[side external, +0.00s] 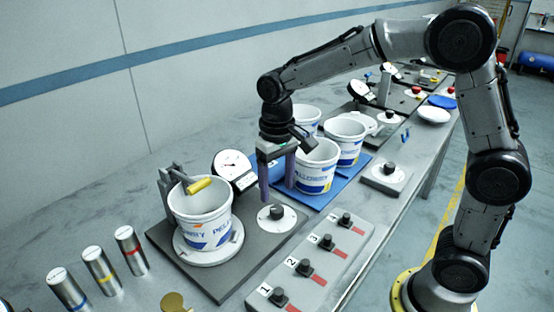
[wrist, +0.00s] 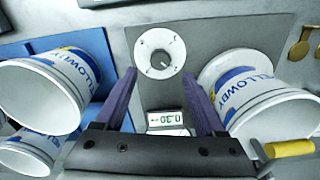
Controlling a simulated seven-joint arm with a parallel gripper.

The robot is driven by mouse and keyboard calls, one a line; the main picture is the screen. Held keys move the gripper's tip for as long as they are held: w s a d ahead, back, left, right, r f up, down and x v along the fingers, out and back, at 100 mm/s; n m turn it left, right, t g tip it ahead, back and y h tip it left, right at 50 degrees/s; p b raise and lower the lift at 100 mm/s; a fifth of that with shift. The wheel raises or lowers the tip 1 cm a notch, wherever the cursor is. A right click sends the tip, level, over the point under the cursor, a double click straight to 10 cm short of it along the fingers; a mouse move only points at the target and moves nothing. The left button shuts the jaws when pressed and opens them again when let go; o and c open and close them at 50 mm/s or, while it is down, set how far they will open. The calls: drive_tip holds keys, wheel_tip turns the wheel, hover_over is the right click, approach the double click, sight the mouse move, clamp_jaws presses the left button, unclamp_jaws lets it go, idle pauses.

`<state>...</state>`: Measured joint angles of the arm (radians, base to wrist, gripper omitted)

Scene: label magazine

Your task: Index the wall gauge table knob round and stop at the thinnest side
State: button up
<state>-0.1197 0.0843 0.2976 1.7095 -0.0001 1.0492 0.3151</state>
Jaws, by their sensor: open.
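The wall gauge table knob (side external: 277,212) is a dark knob on a white round dial, on the grey base plate (side external: 235,277). In the wrist view the knob (wrist: 160,62) lies ahead of the fingertips. A white tub (side external: 205,222) stands on the round turntable (side external: 236,240) left of the knob. A dial gauge (side external: 234,165) stands behind the tub; its reading is too small to tell. A small digital display (wrist: 166,119) shows between the fingers, its digits perhaps 0.30. My gripper (side external: 277,192) is open and empty above the knob, purple fingers pointing down, not touching it.
A yellow-handled lever (side external: 198,186) reaches over the tub's rim. Several tubs stand on a blue mat (side external: 325,199) behind my gripper. A numbered knob panel (side external: 318,262) lies in front. Metal cylinders (side external: 102,272) stand at the left.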

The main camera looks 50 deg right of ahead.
sight(277, 208)
wheel_tip(277, 208, up, 7)
drive_tip(key=shift+r, duration=0.2)
idle(0.3)
drive_tip(key=s+d+r+t, duration=0.3)
drive_tip(key=s+r, duration=0.4)
drive_tip(key=s, duration=0.5)
drive_tip(key=s+d+f+n+t, duration=0.1)
drive_tip(key=s+f+n+t, duration=0.1)
drive_tip(key=s+f, duration=0.5)
drive_tip(key=shift+s+d+f+t, duration=0.25)
drive_tip(key=shift+s+f+t, duration=0.1)
drive_tip(key=shift+s, duration=0.7)
